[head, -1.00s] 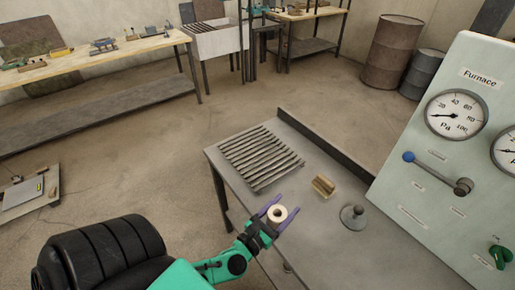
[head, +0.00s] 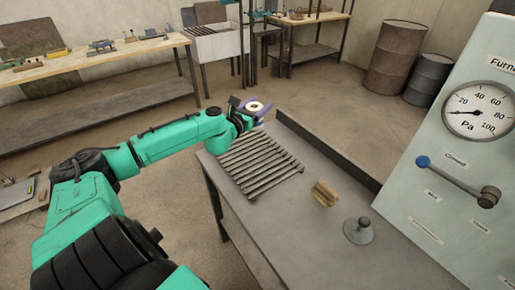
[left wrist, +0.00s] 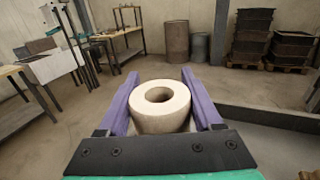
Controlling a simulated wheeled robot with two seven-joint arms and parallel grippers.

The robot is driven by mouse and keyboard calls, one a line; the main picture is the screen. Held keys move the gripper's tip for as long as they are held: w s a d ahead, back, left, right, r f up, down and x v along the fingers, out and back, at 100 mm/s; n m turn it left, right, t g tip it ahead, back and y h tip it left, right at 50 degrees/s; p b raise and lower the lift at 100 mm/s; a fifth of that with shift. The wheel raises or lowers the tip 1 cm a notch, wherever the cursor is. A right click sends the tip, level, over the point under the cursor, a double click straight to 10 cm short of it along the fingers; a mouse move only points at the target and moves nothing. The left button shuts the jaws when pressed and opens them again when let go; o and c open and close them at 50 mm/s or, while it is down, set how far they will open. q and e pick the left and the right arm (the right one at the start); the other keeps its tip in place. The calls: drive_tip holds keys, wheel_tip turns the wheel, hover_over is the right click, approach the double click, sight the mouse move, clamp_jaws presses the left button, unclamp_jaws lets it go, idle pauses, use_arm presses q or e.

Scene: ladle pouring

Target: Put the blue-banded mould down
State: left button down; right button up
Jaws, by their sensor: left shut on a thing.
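My left gripper (head: 257,111), with purple fingers, is shut on a pale round mould (head: 254,106) with a hole in its top. The left wrist view shows the mould (left wrist: 160,106) upright between the two fingers (left wrist: 161,101). I cannot make out a blue band on it; the fingers and palm cover parts of its side. In the head view it appears above the far end of the slatted rack (head: 262,167), raised off the grey table (head: 300,225). My right gripper is not in view.
A wooden block (head: 324,194) and a grey knobbed disc (head: 358,230) stand on the table. The furnace panel (head: 450,170) with a gauge and blue-knobbed lever is at the right. A raised edge (head: 330,150) runs along the table's far side. The slatted rack is bare.

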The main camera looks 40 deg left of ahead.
use_arm(q)
wheel_tip(320, 180, down, 15)
drive_tip(key=b, duration=0.5)
drive_tip(key=shift+w+r, duration=0.1)
drive_tip(key=shift+r, duration=0.05)
drive_tip(key=shift+c, duration=0.2)
unclamp_jaws()
drive_tip(key=s, duration=0.8)
drive_tip(key=s+d+p, duration=0.1)
drive_tip(key=s, duration=0.3)
drive_tip(key=shift+d, duration=0.1)
